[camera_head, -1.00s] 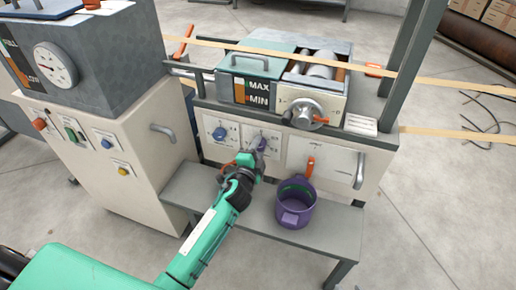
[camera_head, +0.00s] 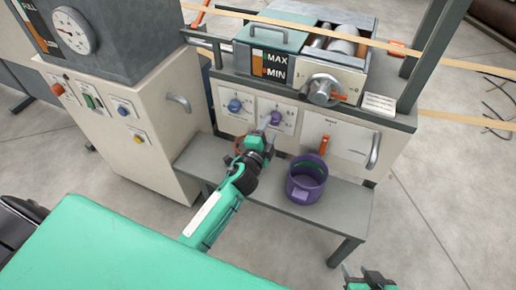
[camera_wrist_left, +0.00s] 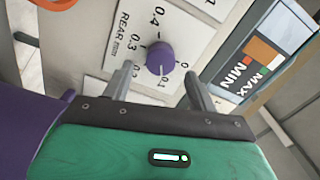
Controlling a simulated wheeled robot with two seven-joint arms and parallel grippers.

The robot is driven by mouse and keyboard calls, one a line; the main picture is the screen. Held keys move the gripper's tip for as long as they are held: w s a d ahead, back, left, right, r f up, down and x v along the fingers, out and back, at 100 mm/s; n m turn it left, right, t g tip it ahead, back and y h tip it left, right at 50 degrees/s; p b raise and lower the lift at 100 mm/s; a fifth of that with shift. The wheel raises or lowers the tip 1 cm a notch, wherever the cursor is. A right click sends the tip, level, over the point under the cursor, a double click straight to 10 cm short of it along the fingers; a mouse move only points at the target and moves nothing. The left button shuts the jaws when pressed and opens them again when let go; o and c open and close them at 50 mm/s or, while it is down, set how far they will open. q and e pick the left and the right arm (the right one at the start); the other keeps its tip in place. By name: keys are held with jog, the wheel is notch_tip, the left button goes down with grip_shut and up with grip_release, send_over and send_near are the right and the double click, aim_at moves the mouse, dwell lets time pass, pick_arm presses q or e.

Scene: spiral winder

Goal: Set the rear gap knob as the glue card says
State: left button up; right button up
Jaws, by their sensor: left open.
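The rear gap knob (camera_wrist_left: 160,58) is purple and sits on a white plate marked REAR mm (camera_wrist_left: 122,35) in the left wrist view. Its pale pointer mark is toward the 0.1 label. In the head view the knob (camera_head: 275,118) is on the machine front. My left gripper (camera_wrist_left: 158,82) is open, its fingers apart on either side of the knob in the picture, and it appears just short of it in the head view (camera_head: 266,136). A small white card (camera_head: 379,103) lies at the machine's right; its text is too small to read. My right gripper (camera_head: 370,279) is partly in view at the bottom edge.
A blue knob (camera_head: 235,105) is on the plate left of the rear knob. A purple pot (camera_head: 306,183) stands on the grey shelf (camera_head: 345,205) below. A large dial (camera_head: 322,91) and a MAX/MIN gauge (camera_head: 270,67) are above. A control cabinet (camera_head: 150,120) stands at left.

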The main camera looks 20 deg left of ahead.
pick_arm(q)
jog(key=s, duration=1)
jog(key=shift+a, duration=0.15)
pick_arm(e)
jog(key=shift+d+r, duration=0.2)
jog(key=shift+d, duration=0.1)
